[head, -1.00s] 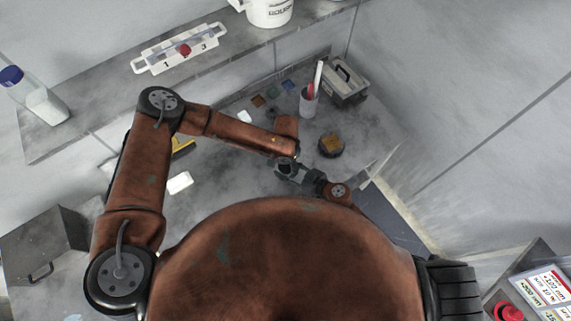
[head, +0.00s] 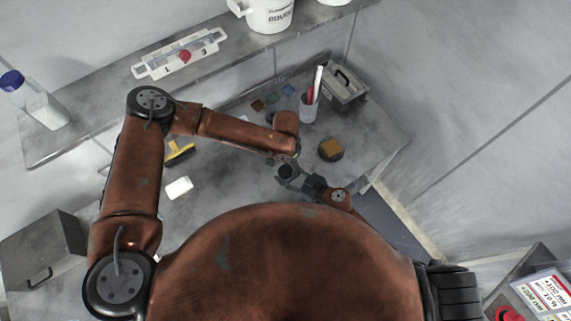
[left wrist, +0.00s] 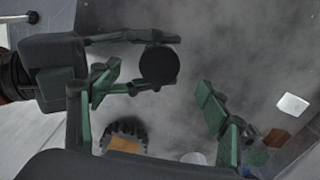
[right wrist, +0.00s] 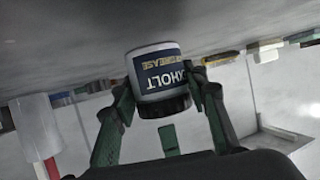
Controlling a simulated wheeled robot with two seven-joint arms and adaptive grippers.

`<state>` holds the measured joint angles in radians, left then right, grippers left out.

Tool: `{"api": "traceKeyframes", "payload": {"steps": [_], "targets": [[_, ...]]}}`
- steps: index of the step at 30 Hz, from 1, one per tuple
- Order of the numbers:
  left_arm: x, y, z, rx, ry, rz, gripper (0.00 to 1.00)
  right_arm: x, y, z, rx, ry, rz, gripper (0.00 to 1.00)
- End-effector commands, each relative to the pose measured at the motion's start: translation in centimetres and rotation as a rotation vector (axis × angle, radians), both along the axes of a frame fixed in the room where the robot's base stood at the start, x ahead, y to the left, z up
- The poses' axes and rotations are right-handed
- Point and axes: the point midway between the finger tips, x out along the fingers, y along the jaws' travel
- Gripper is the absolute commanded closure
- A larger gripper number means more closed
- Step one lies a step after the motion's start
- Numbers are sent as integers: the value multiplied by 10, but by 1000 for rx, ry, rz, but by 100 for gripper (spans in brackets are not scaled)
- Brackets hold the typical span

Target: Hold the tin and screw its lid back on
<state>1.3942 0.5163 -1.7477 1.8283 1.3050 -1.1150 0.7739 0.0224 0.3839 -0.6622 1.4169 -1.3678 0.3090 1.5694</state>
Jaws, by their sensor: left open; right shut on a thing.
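The tin (right wrist: 155,70) has a white and dark blue label with upside-down lettering in the right wrist view. My right gripper (right wrist: 160,95) is shut around its sides near the table. A black band, apparently the lid (right wrist: 174,106), sits at the tin's top end; whether it is screwed tight cannot be told. In the left wrist view a round black top (left wrist: 159,66) shows between the right gripper's fingers. My left gripper (left wrist: 155,88) is open, its fingers spread either side of that top without visible contact. In the head view the right gripper (head: 285,172) is below the left hand.
A black ribbed round object with a brown top (head: 330,150) stands close by on the right. Behind it are a cup of pens (head: 308,108) and a grey case (head: 344,88). A white block (head: 179,187) and a yellow tool (head: 179,153) lie left.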

Motion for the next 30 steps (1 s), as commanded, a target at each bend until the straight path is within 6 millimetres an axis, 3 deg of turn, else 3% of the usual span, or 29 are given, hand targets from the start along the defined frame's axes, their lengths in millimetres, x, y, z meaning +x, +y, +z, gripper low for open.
{"api": "traceKeyframes", "payload": {"steps": [3,14,30], "targets": [[0,0,0,0,0,0,20,0,0,1,1,-1,0,100],[0,0,5,-1,-1,0,20,0,0,1,1,-1,0,100],[1,0,101,-1,-1,1,20,0,0,1,1,-1,0,100]]}}
